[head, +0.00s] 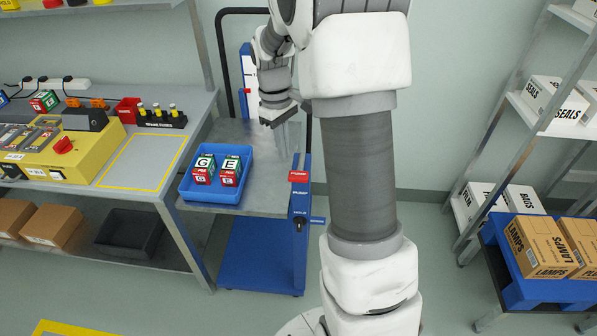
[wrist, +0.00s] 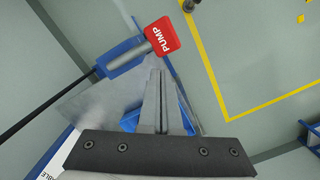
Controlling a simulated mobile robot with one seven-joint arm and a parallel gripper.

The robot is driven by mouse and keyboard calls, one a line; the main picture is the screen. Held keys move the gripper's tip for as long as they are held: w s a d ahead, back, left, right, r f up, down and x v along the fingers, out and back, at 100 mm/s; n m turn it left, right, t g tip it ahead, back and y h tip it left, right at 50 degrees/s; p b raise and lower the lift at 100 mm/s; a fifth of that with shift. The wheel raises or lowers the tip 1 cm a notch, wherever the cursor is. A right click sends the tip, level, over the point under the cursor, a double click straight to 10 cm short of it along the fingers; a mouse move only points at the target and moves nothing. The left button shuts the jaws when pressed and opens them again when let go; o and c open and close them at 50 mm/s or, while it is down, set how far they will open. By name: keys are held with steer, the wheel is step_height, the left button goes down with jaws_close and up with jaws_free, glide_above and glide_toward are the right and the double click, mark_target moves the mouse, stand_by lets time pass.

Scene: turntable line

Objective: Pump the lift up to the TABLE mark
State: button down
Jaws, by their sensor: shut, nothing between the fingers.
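The lift has a grey platform (head: 262,188) above a blue base (head: 262,255). A blue tray (head: 214,201) with two lettered cubes, G and E, sits on the platform. My gripper (head: 290,140) is shut and empty above the platform, behind the pedal. In the wrist view its fingertips (wrist: 160,73) are apart from the pedal. A white scale (head: 250,75) with a red pointer stands at the back; my arm partly hides it, and its marks are unreadable here.
A dark knob (head: 299,225) is on the post below the pedal. A workbench (head: 190,112) with a yellow-outlined area stands close on the left. A shelf rack (head: 508,130) and a blue pallet (head: 515,282) with cartons are on the right.

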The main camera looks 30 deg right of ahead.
step_height(320, 180, up, 12)
steer(key=w+p, duration=0.1)
steer(key=shift+a, duration=0.3)
steer(key=shift+f+p, duration=0.15)
steer(key=shift+p, duration=0.25)
